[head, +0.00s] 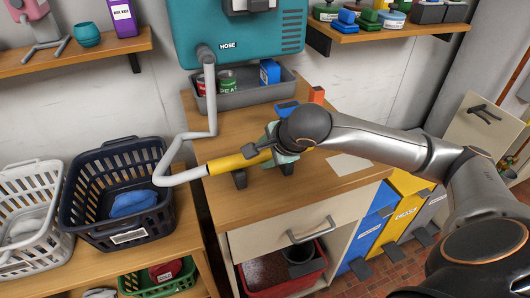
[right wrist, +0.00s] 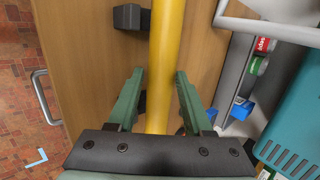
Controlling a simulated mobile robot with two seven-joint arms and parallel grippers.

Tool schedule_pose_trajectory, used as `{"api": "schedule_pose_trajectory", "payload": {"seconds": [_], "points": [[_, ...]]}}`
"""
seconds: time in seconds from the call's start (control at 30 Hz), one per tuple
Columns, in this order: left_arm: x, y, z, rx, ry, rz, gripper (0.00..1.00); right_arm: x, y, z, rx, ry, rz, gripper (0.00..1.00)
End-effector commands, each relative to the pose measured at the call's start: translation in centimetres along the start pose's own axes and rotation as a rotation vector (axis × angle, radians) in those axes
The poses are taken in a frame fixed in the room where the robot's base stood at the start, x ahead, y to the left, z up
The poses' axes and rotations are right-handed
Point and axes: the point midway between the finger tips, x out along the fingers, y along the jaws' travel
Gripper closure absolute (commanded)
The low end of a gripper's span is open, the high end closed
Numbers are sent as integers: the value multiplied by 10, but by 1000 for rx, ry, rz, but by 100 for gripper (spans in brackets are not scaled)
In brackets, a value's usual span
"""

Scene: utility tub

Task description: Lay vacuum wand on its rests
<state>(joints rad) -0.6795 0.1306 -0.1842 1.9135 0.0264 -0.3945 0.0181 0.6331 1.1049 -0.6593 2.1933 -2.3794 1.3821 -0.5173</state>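In the right wrist view the wand (right wrist: 162,60) runs between the green fingers of my right gripper (right wrist: 160,73). The fingers are open, with a gap on each side of the wand. The gripper (head: 277,151) hides the wand's right part in the head view. My left gripper is not in view.
A grey bin (head: 245,100) with cans and a blue box stands behind, under the teal vacuum unit (head: 240,32). Dark (head: 85,190) and white (head: 25,178) baskets are at the left. A drawer handle (head: 312,231) juts from the front. A paper sheet (head: 349,165) lies at right.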

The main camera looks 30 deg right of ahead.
Motion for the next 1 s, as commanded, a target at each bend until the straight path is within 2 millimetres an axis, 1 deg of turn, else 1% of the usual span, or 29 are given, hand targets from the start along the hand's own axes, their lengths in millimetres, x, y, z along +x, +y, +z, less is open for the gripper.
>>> {"api": "schedule_pose_trajectory", "payload": {"seconds": [0.03,0.2,0.47,0.57,0.67,1.0], "points": [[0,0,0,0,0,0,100,0,0,0,0,-1,0,43],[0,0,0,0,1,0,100,0,0,0,0,0,1,24],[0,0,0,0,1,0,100,0,1,0,0,0,4,24],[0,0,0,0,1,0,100,-6,1,0,0,0,2,24],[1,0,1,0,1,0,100,-20,0,0,-1,0,-1,24],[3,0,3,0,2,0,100,-94,-1,0,-1,0,-4,24]]}}
